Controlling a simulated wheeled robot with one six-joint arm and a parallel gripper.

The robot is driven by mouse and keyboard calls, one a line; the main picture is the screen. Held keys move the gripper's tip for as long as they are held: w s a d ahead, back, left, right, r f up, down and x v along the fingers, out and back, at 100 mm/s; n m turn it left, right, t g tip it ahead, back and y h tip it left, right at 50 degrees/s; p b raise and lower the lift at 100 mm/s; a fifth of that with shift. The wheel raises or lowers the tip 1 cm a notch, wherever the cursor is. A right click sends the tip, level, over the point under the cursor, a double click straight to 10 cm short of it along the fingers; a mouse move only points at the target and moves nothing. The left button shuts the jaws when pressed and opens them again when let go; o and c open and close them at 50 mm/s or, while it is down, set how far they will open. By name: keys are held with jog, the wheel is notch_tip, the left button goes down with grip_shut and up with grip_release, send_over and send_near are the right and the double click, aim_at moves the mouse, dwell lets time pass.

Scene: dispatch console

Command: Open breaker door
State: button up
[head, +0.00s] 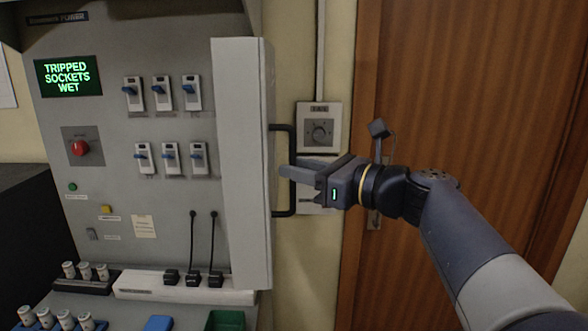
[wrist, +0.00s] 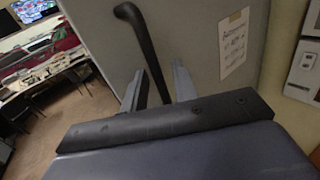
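The grey breaker door (head: 240,165) stands swung out at the right side of the grey power cabinet (head: 120,200), and the breakers inside are in view. Its black bar handle (head: 285,205) is on the face turned to the right. My gripper (head: 288,172) is at the handle's middle height, with its fingers across it. In the wrist view, the handle (wrist: 143,40) runs down to between the two separated fingers of my gripper (wrist: 160,85). The fingers look open; whether they touch the handle cannot be told.
A wall dial box (head: 320,130) and a brown wooden door (head: 455,100) are behind my arm. Plugs with cords (head: 191,279) and small white cylinders (head: 85,271) stand by the cabinet's lower ledge. A desk (wrist: 40,80) shows at left in the wrist view, beside open floor.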

jog(key=b+v, duration=0.1)
jog(key=v, duration=0.8)
jog(key=shift+b, duration=0.4)
jog(key=shift+s+d, duration=0.1)
jog(key=shift+p+x, duration=1.25)
jog(key=shift+x, duration=4.15)
